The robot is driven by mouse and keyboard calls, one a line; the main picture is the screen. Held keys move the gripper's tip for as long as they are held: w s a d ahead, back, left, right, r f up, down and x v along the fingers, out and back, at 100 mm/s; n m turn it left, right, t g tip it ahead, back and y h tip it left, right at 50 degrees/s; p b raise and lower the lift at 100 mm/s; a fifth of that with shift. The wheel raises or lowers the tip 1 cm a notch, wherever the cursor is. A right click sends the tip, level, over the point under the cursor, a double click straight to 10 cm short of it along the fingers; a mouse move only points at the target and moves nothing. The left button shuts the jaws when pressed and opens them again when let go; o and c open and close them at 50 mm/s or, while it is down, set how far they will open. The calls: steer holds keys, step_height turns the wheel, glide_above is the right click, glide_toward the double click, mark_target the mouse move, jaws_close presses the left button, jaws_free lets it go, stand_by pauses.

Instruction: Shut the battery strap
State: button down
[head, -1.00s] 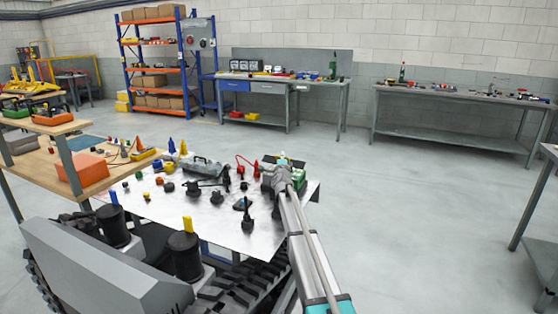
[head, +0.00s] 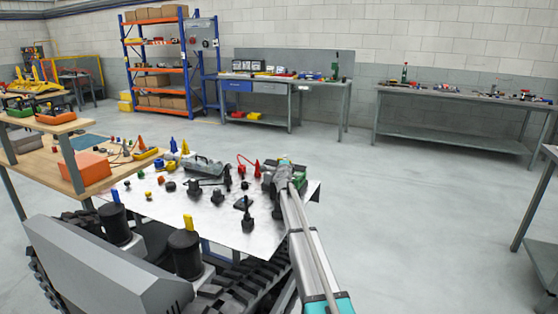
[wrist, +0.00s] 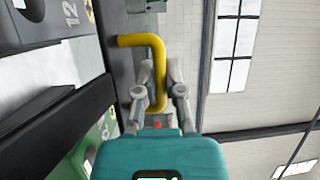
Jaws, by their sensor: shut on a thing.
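My gripper (wrist: 158,82) is shut on a yellow bent bar (wrist: 134,41) in the wrist view. The bar runs between the two fingers and bends left to a long dark bar (wrist: 112,55), which looks like part of the strap. A second dark bar (wrist: 55,128) crosses below it at the left. A green case (wrist: 83,148), perhaps the battery, lies past this bar. In the head view my gripper (head: 281,172) is at the right end of the metal table, beside a green block (head: 299,181). The arm hides most of the strap there.
A grey block marked 12 (wrist: 35,22) is at the upper left of the wrist view. The metal table (head: 218,228) carries several small knobs, a red cable (head: 247,160) and a grey case (head: 205,166) left of my arm.

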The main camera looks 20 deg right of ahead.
steer(key=shift+a, duration=0.1)
stand_by(0.4)
steer(key=shift+s, duration=0.1)
steer(key=c, duration=0.7)
jaws_free()
steer(key=shift+a, duration=0.1)
steer(key=shift+a, duration=0.2)
steer(key=shift+r, duration=0.1)
